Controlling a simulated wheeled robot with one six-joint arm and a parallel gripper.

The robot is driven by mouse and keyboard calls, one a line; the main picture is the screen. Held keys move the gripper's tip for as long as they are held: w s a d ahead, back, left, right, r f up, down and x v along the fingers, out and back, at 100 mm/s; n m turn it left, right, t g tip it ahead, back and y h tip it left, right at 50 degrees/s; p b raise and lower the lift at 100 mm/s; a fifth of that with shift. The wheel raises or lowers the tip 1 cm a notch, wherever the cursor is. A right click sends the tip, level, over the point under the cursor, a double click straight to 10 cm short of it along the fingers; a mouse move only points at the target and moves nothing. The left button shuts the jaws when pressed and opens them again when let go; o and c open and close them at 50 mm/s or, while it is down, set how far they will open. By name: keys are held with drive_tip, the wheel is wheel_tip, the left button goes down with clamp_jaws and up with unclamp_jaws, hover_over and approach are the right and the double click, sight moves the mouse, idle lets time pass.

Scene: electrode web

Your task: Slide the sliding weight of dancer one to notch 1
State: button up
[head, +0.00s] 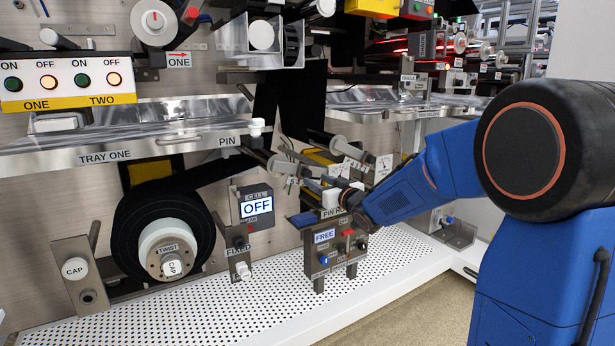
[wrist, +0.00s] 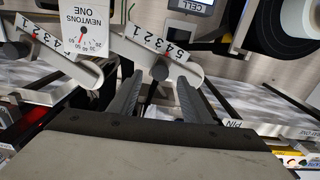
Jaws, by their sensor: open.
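In the wrist view, my gripper (wrist: 158,86) is open, with one finger on each side of a light bar with a number scale (wrist: 158,42) and a dark round knob (wrist: 160,71). A second numbered bar (wrist: 45,42) with a dark knob lies to the left. A gauge marked NEWTONS ONE (wrist: 80,22) shows between and above them. I cannot clearly tell the sliding weight from the parts at the fingers, nor which notch it is at. In the head view, my gripper (head: 346,192) is at the dancer area, partly hidden by my wrist.
A control box marked FREE (head: 325,252) stands just below my gripper. TRAY ONE (head: 108,158) and the black roll (head: 128,235) are to the left. A box reading OFF (head: 257,208) is close by. The perforated white shelf (head: 180,310) is mostly clear.

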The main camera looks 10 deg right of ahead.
sight(308, 175)
drive_tip(key=x, duration=0.7)
drive_tip(key=shift+w+a, duration=0.1)
drive_tip(key=shift+w, duration=0.1)
